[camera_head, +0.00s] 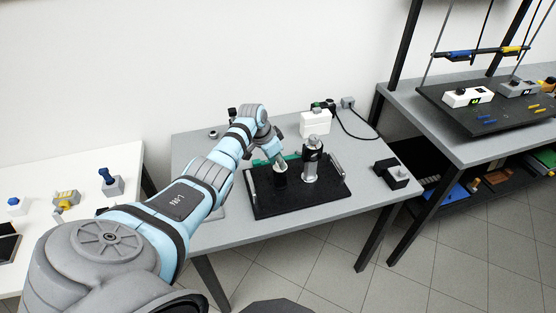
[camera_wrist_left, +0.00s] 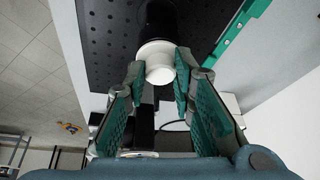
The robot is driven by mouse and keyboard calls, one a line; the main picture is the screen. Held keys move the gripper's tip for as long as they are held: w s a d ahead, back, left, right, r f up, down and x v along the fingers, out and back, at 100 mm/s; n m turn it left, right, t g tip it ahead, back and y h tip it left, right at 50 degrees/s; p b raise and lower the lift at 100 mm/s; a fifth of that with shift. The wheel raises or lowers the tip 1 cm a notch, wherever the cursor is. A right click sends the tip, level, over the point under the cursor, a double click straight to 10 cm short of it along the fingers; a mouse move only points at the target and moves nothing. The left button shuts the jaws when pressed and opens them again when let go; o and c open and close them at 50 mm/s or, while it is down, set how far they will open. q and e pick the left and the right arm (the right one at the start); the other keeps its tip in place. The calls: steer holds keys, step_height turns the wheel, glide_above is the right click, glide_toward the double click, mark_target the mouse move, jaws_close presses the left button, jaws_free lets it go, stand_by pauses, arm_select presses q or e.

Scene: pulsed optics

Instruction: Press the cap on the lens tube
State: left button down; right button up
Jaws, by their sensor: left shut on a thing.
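My left gripper (camera_head: 277,162) reaches over the black breadboard (camera_head: 300,200) on the grey table. In the left wrist view its fingertips (camera_wrist_left: 160,74) are shut on the white cap (camera_wrist_left: 158,60), one on each side. The black lens tube (camera_wrist_left: 160,18) lies directly beyond the cap, in line with it. I cannot tell whether the cap is fully seated or only touches the tube. In the head view the short black tube (camera_head: 280,180) stands on the board below the gripper, with the white cap (camera_head: 274,172) at its top. My right gripper is not in view.
A silver and black post (camera_head: 311,160) stands on the board close to the right of the gripper. A white box (camera_head: 315,123) with a cable is behind, and a black block (camera_head: 391,172) is at the table's right. The board's front is clear.

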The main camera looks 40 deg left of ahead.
arm_select(q)
steer(key=shift+f, duration=0.25)
steer(key=c, duration=1.3)
jaws_free()
steer(key=w+p+v, duration=0.1)
steer(key=p+v, duration=0.3)
steer(key=v, duration=1.2)
steer(key=shift+w+r, duration=0.2)
steer(key=shift+d+f, duration=0.15)
steer(key=shift+d, duration=0.05)
